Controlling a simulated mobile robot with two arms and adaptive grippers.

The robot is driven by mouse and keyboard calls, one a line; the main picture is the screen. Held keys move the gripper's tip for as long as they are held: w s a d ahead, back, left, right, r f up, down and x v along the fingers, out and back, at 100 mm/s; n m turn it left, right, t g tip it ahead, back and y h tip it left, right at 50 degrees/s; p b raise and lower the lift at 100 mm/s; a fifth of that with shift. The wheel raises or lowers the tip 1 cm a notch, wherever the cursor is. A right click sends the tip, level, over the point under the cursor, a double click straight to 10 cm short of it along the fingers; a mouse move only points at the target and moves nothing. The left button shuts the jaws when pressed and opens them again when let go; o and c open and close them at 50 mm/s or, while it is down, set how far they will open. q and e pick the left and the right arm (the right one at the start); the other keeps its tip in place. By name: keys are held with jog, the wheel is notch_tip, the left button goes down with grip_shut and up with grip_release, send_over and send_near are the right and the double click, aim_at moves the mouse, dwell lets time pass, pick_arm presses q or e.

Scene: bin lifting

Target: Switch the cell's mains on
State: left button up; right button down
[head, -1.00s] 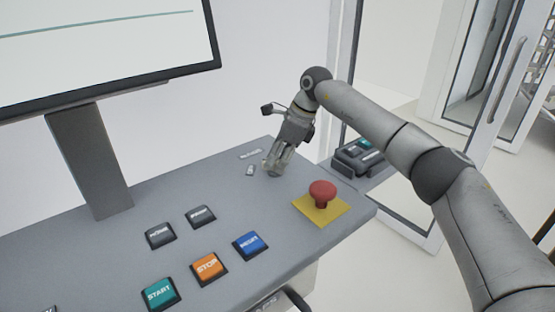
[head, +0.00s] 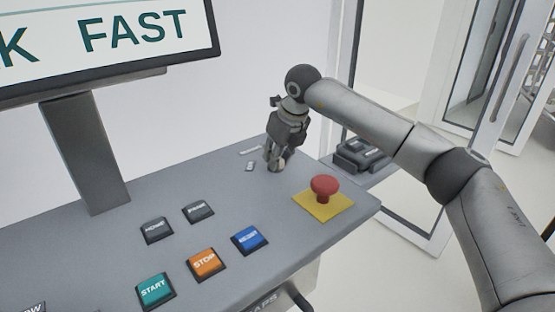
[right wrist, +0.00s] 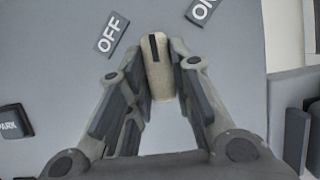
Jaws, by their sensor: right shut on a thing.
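The mains switch is a beige rotary knob (right wrist: 160,78) with a black pointer line on top, at the far right part of the grey console (head: 120,240). In the right wrist view the line points up the picture, between the OFF label (right wrist: 112,34) and the partly cut-off ON label (right wrist: 202,11). My right gripper (head: 276,163) is shut on the knob, one finger on each side. The knob (head: 281,165) also shows a little beneath the fingers in the head view. My left gripper is not in view.
A red mushroom button (head: 324,187) on a yellow plate stands close in front of my right gripper. START (head: 154,290), STOP (head: 205,263) and blue (head: 248,239) buttons lie nearer. A screen (head: 100,40) hangs at left. A glass door frame (head: 420,240) stands at right.

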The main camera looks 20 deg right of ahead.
jog(key=m+h+b, duration=0.1)
jog(key=m, duration=0.1)
jog(key=m+b, duration=0.1)
jog(key=m, duration=0.1)
jog(key=shift+a+f+m+h, duration=0.2)
jog(key=shift+m+h, duration=0.1)
jog(key=shift+h, duration=0.1)
jog(key=shift+r+m+h+b, duration=0.1)
jog(key=shift+m+h+b, duration=0.6)
jog(key=shift+m, duration=1.3)
jog(key=c, duration=1.3)
grip_release()
jog(key=shift+r, duration=0.1)
jog(key=shift+r, duration=0.2)
jog(key=v, duration=1.1)
jog(key=shift+a+r, duration=0.2)
jog(key=shift+f, duration=0.1)
